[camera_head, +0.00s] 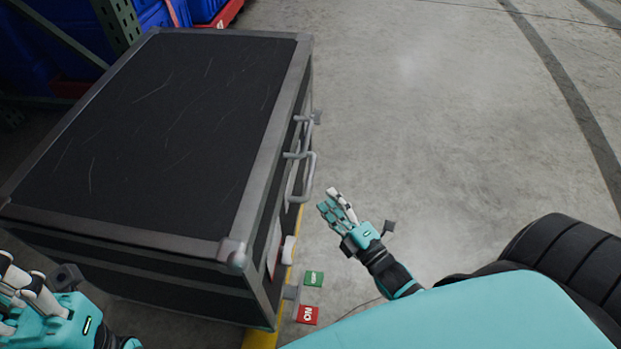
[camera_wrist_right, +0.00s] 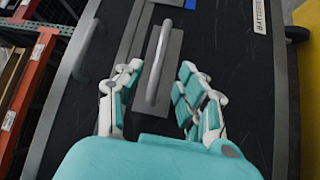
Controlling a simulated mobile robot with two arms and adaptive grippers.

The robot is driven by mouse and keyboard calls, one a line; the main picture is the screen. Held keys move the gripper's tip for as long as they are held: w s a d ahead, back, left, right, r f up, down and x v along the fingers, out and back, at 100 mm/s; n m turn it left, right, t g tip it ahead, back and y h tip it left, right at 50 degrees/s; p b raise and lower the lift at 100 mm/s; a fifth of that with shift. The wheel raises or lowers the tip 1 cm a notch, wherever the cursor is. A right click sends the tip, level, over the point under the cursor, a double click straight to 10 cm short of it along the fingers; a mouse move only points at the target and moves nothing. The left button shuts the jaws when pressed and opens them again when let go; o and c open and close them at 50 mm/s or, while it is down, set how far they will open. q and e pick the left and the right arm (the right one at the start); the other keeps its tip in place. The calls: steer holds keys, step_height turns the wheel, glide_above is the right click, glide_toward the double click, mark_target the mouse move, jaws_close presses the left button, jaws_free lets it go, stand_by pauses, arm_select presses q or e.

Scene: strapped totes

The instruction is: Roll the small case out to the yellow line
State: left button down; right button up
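A large black case (camera_head: 160,125) with grey metal edges stands at the left in the head view. Its right side carries grey bar handles (camera_head: 311,178). A yellow line (camera_head: 262,339) shows on the floor along that side, partly hidden by the case. My right gripper (camera_head: 335,202) is open and empty, just right of the handles. In the right wrist view its fingers (camera_wrist_right: 158,92) are spread, with a handle (camera_wrist_right: 158,65) ahead between them; I see no grip on it. My left gripper (camera_head: 22,283) is at the case's near left, fingers apart, partly cut off.
A green tag (camera_head: 313,279) and a red tag (camera_head: 307,315) lie low beside the case's near right corner. A green rack post (camera_head: 118,22) and blue totes (camera_head: 207,9) stand behind the case. The concrete floor (camera_head: 430,110) to the right is clear.

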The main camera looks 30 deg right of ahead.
mark_target(311, 175)
steer(key=w, duration=0.2)
steer(key=w+b, duration=0.1)
steer(key=w, duration=0.2)
steer(key=w+a+r+b, duration=0.1)
steer(key=w, duration=0.2)
steer(key=shift+w+r, duration=0.1)
steer(key=shift+w, duration=0.15)
jaws_close()
